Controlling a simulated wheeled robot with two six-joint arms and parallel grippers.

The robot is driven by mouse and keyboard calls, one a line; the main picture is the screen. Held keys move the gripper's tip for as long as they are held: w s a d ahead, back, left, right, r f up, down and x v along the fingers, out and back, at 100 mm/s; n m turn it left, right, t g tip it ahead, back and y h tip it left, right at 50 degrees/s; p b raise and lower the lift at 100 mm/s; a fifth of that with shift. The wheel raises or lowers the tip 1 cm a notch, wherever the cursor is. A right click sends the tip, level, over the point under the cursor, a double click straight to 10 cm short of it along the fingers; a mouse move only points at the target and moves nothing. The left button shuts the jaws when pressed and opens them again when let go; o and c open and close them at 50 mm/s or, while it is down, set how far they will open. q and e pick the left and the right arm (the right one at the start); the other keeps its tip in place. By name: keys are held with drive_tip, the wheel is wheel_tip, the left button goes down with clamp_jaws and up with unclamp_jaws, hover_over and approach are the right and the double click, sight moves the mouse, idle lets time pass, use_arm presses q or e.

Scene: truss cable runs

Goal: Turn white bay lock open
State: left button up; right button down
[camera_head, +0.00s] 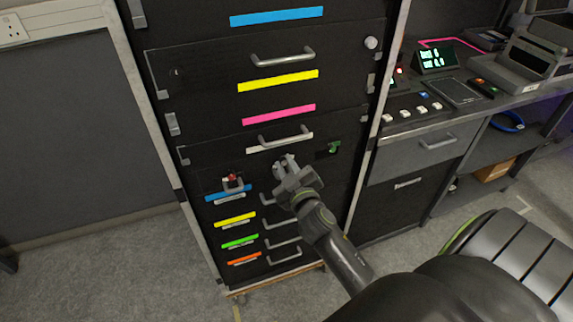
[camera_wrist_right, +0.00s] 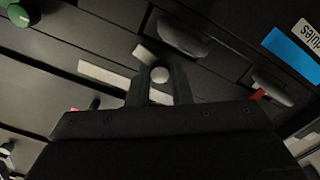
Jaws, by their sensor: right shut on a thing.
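My right gripper (camera_head: 284,161) reaches to the front of the black cabinet, just below the white strip (camera_head: 280,142). In the right wrist view the fingers (camera_wrist_right: 160,83) are shut around a small pale round knob (camera_wrist_right: 160,74), which I take as the white bay lock. The white strip (camera_wrist_right: 105,75) runs behind the fingers there. The fingers hide most of the lock, so its turn angle cannot be read. In the head view the lock is hidden by the gripper. My left gripper is not in view.
A green knob (camera_head: 335,147) sits right of the gripper, and a small red part (camera_head: 231,177) is at its left. Drawer handles (camera_head: 285,137) stick out above and below. A desk with a control panel (camera_head: 415,107) stands at the right. The floor at left (camera_head: 110,265) is clear.

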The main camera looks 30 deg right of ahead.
drive_tip(key=shift+n, duration=1.5)
drive_tip(key=c, duration=1.3)
unclamp_jaws()
drive_tip(key=shift+s, duration=0.1)
drive_tip(key=v, duration=1.7)
drive_tip(key=shift+a, duration=0.15)
drive_tip(key=shift+s, duration=0.1)
